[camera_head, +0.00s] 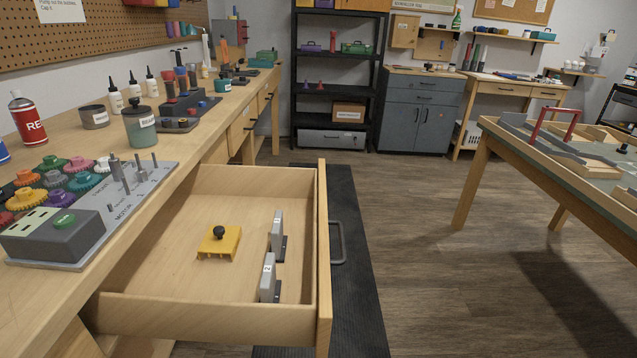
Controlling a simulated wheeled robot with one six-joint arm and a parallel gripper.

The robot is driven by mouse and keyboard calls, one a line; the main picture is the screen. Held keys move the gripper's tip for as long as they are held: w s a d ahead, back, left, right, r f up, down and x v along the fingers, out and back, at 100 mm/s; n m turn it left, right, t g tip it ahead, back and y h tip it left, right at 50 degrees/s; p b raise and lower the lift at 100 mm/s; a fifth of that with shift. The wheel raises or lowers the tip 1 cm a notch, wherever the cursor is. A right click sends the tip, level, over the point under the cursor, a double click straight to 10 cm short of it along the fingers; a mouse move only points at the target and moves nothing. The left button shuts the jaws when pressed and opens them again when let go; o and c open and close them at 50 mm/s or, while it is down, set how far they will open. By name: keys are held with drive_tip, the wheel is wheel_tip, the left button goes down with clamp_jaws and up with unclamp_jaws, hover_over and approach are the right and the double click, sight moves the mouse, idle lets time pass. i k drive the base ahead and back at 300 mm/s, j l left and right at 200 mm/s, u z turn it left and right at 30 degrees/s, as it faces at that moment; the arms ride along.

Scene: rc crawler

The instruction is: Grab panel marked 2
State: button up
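The panel marked 2 (268,278) is a small grey upright plate with a white label. It stands in the near right part of the open wooden drawer (210,315), close to the drawer's front board. A similar grey panel (277,232) stands just behind it; its label is too small to read surely. A yellow block with a black knob (219,243) lies to the left of both panels in the drawer. My gripper is not in view.
The drawer sticks out from the long workbench (165,150) at left, which bears gears (60,195) and a grey motor board (120,215). A dark mat (350,230) covers the floor beside the drawer. Open floor lies between it and the right table (480,155).

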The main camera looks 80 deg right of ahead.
sight(269, 288)
drive_tip(key=z, duration=1.4)
